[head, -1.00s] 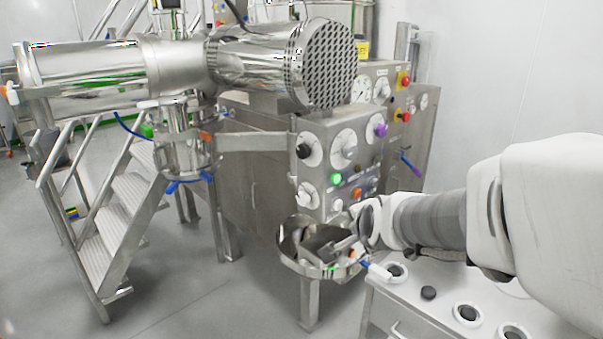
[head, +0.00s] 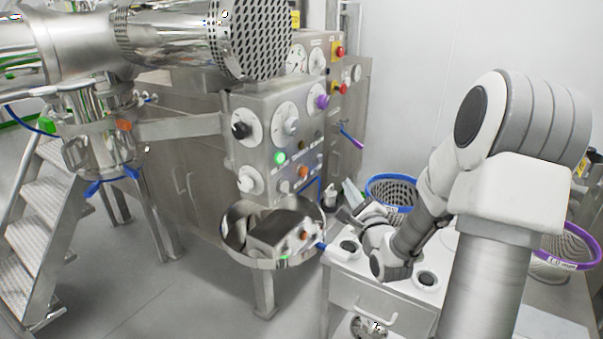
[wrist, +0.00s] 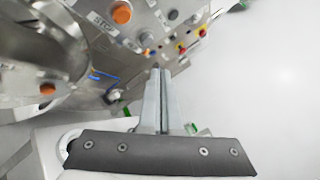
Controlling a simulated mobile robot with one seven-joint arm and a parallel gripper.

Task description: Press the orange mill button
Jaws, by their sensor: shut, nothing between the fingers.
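Two orange buttons show in the head view, and I cannot read which is the mill's. One orange button (head: 303,171) is low on the steel control panel (head: 262,112), right of a lit green button (head: 280,158). Another orange spot (head: 304,235) is on a steel box in the round bowl below. The wrist view shows a large orange button (wrist: 121,14) at the top, by a partly readable label, and an orange spot (wrist: 47,90) at left. My gripper (wrist: 158,72) is shut and empty, its fingertips apart from both.
The steel bowl (head: 232,238) stands below the panel. A white-topped cart (head: 385,275) with round holes is under my arm. A blue-rimmed basket (head: 391,181) and a purple-rimmed basket (head: 570,243) stand behind and right. Open floor lies at front left.

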